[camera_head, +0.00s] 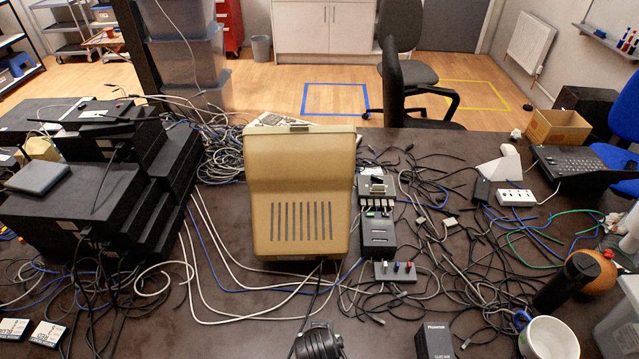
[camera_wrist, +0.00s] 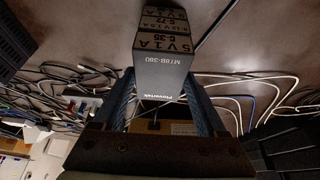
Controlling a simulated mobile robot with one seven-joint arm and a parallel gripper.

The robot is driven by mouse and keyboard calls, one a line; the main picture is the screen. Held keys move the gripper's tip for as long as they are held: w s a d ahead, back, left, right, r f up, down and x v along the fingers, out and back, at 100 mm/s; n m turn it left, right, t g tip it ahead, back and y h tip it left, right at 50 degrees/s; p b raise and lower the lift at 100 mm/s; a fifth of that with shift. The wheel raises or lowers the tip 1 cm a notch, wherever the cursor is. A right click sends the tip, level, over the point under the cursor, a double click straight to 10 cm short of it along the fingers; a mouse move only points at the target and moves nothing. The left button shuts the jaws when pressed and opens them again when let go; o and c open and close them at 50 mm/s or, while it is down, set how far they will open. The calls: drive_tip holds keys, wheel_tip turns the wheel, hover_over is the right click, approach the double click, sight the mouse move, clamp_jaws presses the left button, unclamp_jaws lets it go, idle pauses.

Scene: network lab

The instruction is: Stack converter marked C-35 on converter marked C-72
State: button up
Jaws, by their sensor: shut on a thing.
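In the wrist view, the converter marked C-35 (camera_wrist: 163,75) is a dark grey box with a printed label on its top edge. My gripper (camera_wrist: 163,95) has a finger along each side of it and is shut on it. The label of the converter marked C-72 (camera_wrist: 165,16) shows just beyond C-35, in line with it and partly covered. I cannot tell whether the two touch.
A beige terminal (camera_head: 301,190) stands mid-table. Black equipment (camera_head: 75,200) is stacked at left. Little table is clear.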

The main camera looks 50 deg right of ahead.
drive_tip(key=shift+f, duration=0.15)
drive_tip(key=o, duration=1.6)
drive_tip(key=shift+r, duration=0.35)
drive_tip(key=v, duration=1.1)
drive_tip(key=shift+s+a+r+p, duration=0.1)
drive_tip(key=shift+r+p, duration=0.2)
drive_tip(key=shift+r, duration=0.05)
